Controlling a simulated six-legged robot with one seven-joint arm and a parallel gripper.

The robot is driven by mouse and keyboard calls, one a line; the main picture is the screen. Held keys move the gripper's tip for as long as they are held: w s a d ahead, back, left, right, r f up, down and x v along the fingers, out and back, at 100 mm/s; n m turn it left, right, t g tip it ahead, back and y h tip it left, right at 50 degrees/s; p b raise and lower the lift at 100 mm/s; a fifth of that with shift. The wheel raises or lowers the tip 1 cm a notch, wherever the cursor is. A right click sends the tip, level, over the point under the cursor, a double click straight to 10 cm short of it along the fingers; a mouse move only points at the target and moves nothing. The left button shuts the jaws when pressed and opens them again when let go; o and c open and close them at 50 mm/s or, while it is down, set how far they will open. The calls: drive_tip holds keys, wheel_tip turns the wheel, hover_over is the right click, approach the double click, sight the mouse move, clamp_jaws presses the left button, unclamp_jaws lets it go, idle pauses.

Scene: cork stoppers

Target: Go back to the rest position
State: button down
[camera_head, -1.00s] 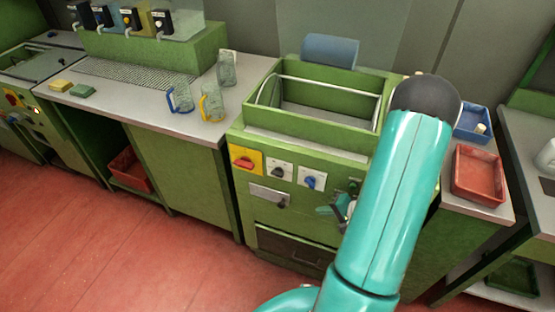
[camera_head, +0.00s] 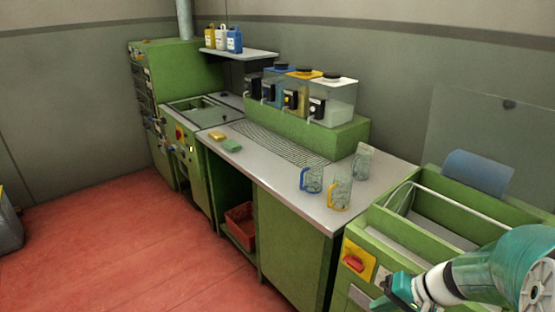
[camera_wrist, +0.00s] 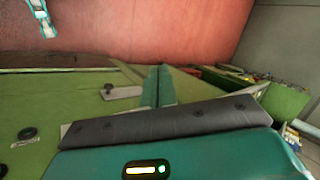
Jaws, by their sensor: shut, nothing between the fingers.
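My gripper (camera_head: 382,301) is at the lower right of the head view, at the end of my folded teal and white arm. It is in front of the green machine (camera_head: 417,217) with the open trough. In the wrist view the two teal fingers of my gripper (camera_wrist: 160,70) are together, with nothing held between them. The front of green equipment fills the area around them there.
A red bin (camera_head: 241,224) sits below.

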drive_tip(key=s+a+r+n+t+h, duration=0.1)
drive_tip(key=s+a+r+n+h, duration=0.1)
drive_tip(key=r, duration=0.6)
drive_tip(key=s+a+r+n+t+h, duration=0.1)
drive_tip(key=s+a+r+n+h, duration=0.1)
drive_tip(key=s+a+r+h, duration=0.2)
drive_tip(key=shift+s+a+r+n+h, duration=0.3)
drive_tip(key=shift+s+a+r, duration=1.15)
drive_tip(key=shift+r, duration=0.65)
drive_tip(key=shift+w+a, duration=0.1)
drive_tip(key=shift+a, duration=0.05)
